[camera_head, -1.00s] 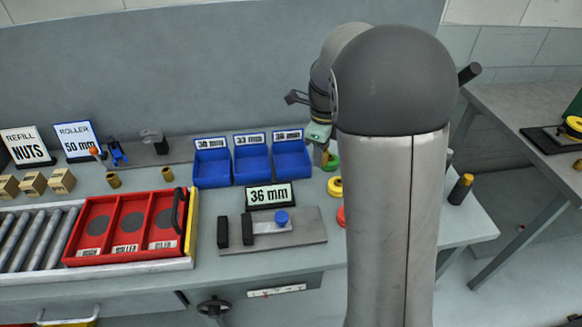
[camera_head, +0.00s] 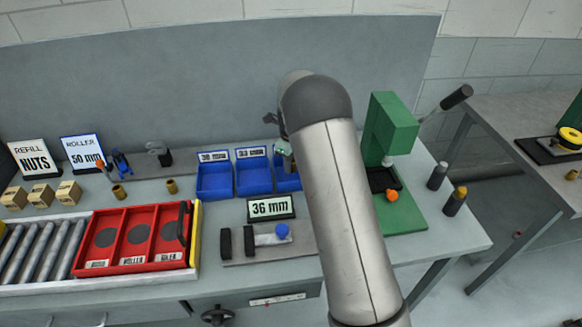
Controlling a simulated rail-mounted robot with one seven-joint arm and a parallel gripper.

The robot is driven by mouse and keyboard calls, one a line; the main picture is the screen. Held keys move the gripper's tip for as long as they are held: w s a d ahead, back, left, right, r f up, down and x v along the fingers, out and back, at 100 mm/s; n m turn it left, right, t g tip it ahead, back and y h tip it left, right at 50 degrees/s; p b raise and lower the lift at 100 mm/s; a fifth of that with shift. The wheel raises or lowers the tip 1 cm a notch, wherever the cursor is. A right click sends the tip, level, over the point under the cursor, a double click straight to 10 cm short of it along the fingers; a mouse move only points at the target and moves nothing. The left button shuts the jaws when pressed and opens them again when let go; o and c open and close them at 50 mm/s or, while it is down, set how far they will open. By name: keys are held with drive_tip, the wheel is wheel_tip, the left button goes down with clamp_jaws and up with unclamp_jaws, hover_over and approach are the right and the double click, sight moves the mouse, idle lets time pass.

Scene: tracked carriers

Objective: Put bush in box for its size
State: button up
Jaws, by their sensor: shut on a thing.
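Three blue boxes stand in a row at the back of the bench: the left box (camera_head: 214,186), the middle box (camera_head: 254,182) and the right box (camera_head: 288,185). The left label looks like 30 mm and the middle one reads 33 mm; the right label is hidden now. My gripper (camera_head: 285,152) is at the right box, mostly behind my arm. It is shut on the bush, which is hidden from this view. The gauge sign (camera_head: 270,208) reads 36 mm, behind the measuring gauge (camera_head: 266,240) with its blue knob.
Two brass pieces (camera_head: 171,187) stand left of the boxes. A red tray (camera_head: 130,240) with labelled compartments sits on the roller track (camera_head: 38,257). A green press (camera_head: 393,140) with a lever stands right of my arm. Two dark cylinders (camera_head: 437,176) stand at the right bench edge.

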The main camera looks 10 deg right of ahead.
drive_tip(key=shift+w+a+f, duration=0.1)
drive_tip(key=shift+w+f, duration=0.05)
drive_tip(key=shift+f, duration=1.75)
drive_tip(key=o, duration=1.1)
drive_tip(key=shift+o, duration=0.2)
